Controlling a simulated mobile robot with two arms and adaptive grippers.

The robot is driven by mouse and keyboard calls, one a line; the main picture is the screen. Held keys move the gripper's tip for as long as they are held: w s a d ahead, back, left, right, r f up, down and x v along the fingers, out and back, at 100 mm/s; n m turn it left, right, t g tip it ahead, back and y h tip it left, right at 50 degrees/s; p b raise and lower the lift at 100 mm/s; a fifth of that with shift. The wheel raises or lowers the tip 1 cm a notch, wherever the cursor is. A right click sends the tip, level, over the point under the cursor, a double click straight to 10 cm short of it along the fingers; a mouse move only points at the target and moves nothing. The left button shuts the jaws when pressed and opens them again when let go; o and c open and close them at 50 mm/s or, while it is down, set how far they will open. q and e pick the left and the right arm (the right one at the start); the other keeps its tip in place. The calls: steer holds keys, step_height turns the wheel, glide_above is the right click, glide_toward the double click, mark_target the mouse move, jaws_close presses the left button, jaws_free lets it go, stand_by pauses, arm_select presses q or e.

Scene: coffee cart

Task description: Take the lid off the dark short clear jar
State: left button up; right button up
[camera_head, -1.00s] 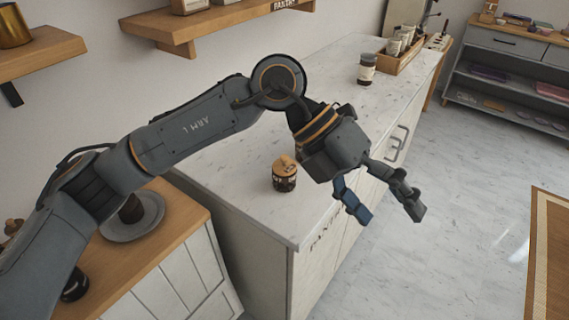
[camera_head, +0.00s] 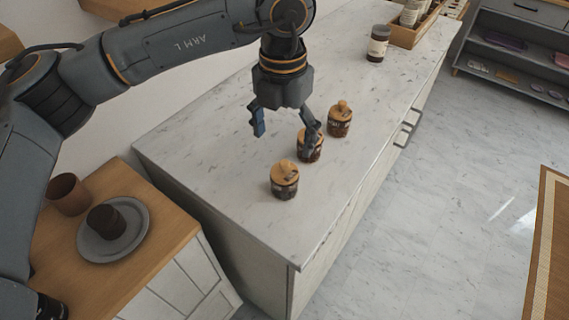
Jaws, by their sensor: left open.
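Three short clear jars with dark contents and wooden knobbed lids stand upright in a slanting row on the white marble counter (camera_head: 225,160): the nearest jar (camera_head: 285,188), the middle jar (camera_head: 312,154) and the far jar (camera_head: 340,125). I cannot tell which one is the dark short jar of the task. All three have their lids on. My left gripper (camera_head: 285,142) is open and empty, pointing down above the counter. Its right finger overlaps the middle jar in the picture and hides part of it; contact cannot be told. My right gripper is not in view.
A taller dark-lidded jar (camera_head: 377,45) stands farther back, near a wooden crate (camera_head: 408,36) with several containers. At lower left, a wooden top (camera_head: 168,213) holds a plate (camera_head: 136,243) with a dark cup (camera_head: 107,221) and a brown cup (camera_head: 68,194). The left of the counter is clear.

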mark_target(283, 164)
arm_select(q)
step_height(283, 164, down, 3)
steer(key=shift+w, duration=0.15)
steer(key=shift+w+f+p, duration=0.1)
steer(key=shift+f+p, duration=0.5)
steer(key=shift+f, duration=0.3)
steer(key=f, duration=0.1)
steer(key=f+p, duration=0.1)
steer(key=f, duration=0.1)
steer(key=shift+w+f, duration=0.2)
steer(key=shift+f, duration=0.4)
steer(key=shift+c, duration=0.7)
steer(key=c, duration=0.7)
steer(key=shift+c, duration=0.9)
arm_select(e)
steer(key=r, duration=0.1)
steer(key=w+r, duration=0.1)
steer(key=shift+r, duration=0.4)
